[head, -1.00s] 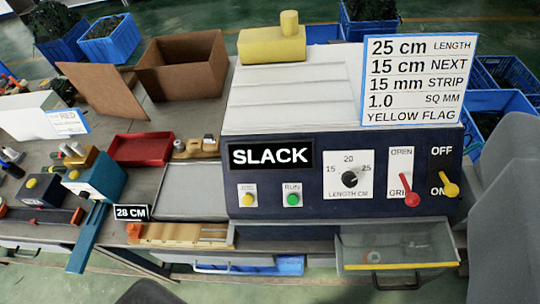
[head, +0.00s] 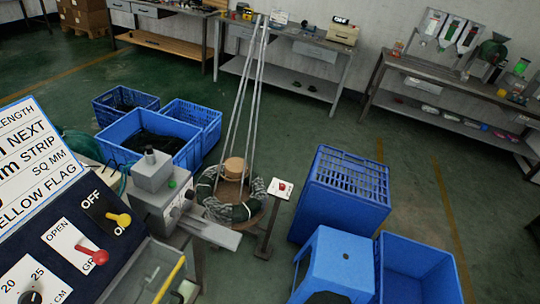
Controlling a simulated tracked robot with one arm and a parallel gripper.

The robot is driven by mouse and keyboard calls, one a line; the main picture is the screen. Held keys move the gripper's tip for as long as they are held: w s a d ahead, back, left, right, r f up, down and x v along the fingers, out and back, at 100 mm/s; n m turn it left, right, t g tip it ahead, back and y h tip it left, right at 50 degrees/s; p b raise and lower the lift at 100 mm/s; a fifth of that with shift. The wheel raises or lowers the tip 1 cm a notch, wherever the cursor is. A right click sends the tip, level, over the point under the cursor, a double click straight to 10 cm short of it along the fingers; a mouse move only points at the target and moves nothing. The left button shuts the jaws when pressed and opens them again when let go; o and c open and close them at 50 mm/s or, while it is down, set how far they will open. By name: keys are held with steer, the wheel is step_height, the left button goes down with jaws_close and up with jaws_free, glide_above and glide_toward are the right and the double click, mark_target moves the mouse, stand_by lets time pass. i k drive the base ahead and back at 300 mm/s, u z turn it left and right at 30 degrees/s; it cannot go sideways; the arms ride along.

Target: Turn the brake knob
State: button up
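A small red knob (head: 282,186) sits on a white plate (head: 274,191) on top of a dark post. The post stands on the floor just right of a coil of dark green and grey wire (head: 231,212). The knob is small in the picture and I cannot read any label on it, so I cannot be sure that it is the brake knob. My gripper does not show in this view.
The dark blue machine panel (head: 60,222), with a red lever and a yellow lever, fills the lower left. A grey unit (head: 160,190) stands beside it. Blue crates (head: 345,190) and a blue stool (head: 335,262) stand right of the post.

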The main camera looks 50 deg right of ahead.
mark_target(282, 187)
steer(key=k, duration=1.15)
steer(key=z, duration=0.55)
steer(key=i, duration=2.1)
steer(key=u, duration=0.1)
